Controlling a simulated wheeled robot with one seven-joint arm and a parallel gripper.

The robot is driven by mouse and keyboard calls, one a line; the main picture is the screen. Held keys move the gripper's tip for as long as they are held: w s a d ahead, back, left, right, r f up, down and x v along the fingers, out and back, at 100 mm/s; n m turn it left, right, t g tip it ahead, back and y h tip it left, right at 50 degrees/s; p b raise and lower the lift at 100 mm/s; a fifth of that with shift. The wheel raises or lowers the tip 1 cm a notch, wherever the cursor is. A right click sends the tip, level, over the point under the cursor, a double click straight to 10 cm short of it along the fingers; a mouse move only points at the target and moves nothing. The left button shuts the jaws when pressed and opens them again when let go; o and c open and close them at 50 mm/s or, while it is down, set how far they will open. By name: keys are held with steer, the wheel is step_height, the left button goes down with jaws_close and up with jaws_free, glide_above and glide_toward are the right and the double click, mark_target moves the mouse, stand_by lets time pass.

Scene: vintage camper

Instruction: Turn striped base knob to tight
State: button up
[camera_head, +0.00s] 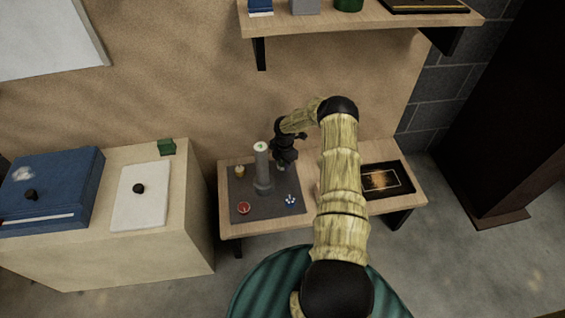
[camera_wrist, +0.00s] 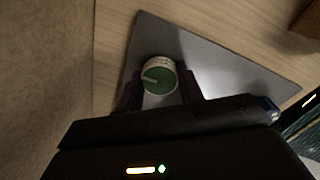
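In the wrist view a round knob (camera_wrist: 158,78) has a green top with a white pointer line and a pale ribbed or striped rim. It sits on the grey mat (camera_wrist: 228,62), near a corner of it. My gripper (camera_wrist: 161,88) has one dark finger on each side of the knob, with a little space showing, so it looks open. Contact is not clear. In the head view my gripper (camera_head: 285,166) points down over the back right of the mat and hides this knob. A grey upright cylinder (camera_head: 262,168) with a pale, green-marked top stands just left of it.
Several small items share the mat: a yellow one (camera_head: 239,171), a red round one (camera_head: 244,208) and a blue-and-white one (camera_head: 290,200). A dark framed tray (camera_head: 365,194) lies to the right. The wall is close behind; a shelf (camera_head: 352,22) hangs above.

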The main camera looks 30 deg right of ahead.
steer(key=shift+w, duration=0.1)
steer(key=c, duration=0.3)
steer(key=shift+d, duration=0.15)
